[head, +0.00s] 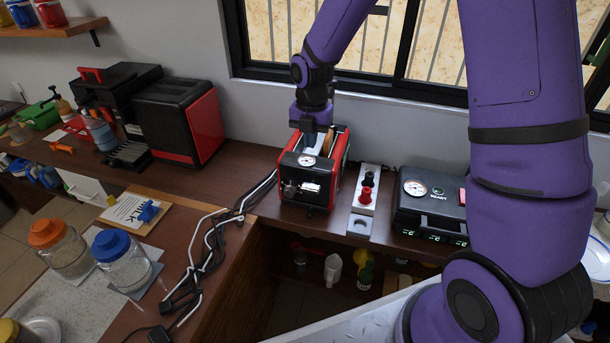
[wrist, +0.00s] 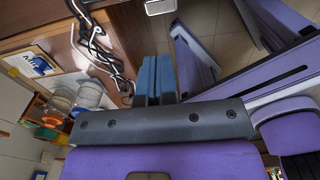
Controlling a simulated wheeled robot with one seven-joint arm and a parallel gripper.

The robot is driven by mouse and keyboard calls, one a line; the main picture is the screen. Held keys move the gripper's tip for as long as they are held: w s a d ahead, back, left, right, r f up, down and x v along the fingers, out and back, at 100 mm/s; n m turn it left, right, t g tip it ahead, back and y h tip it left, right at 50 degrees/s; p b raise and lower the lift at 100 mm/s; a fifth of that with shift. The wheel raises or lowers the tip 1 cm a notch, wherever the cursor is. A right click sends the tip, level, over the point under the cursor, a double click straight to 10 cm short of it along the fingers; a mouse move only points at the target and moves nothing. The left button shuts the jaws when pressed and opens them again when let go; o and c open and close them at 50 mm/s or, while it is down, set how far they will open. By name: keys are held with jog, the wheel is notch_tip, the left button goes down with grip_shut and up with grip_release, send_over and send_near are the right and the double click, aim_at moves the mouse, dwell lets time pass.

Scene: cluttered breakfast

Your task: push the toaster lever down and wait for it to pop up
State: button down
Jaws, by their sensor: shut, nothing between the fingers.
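The toaster (head: 330,190) is a red and black box with a round white gauge on its front edge, standing on the brown counter below the window. A slice of bread (head: 328,143) shows in its top opening. A small silver and white piece, which looks like the lever (head: 310,187), is on its front face. My gripper (head: 309,140) is over the toaster's top at the back left, pointing down. Its blue fingers (wrist: 155,76) are together and empty in the wrist view. I cannot tell whether they touch the toaster.
A grey strip with red and black knobs (head: 366,188) stands right of the toaster. A black box with a gauge (head: 428,205) is further right. Loose cables (head: 215,232) lie to the left. A red and black machine (head: 180,120) stands at the back left. Lidded jars (head: 122,262) stand front left.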

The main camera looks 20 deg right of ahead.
aim_at(310, 186)
notch_tip(310, 186, down, 14)
jog(key=shift+r, duration=0.1)
dwell(0.5)
jog(key=shift+f, duration=1.5)
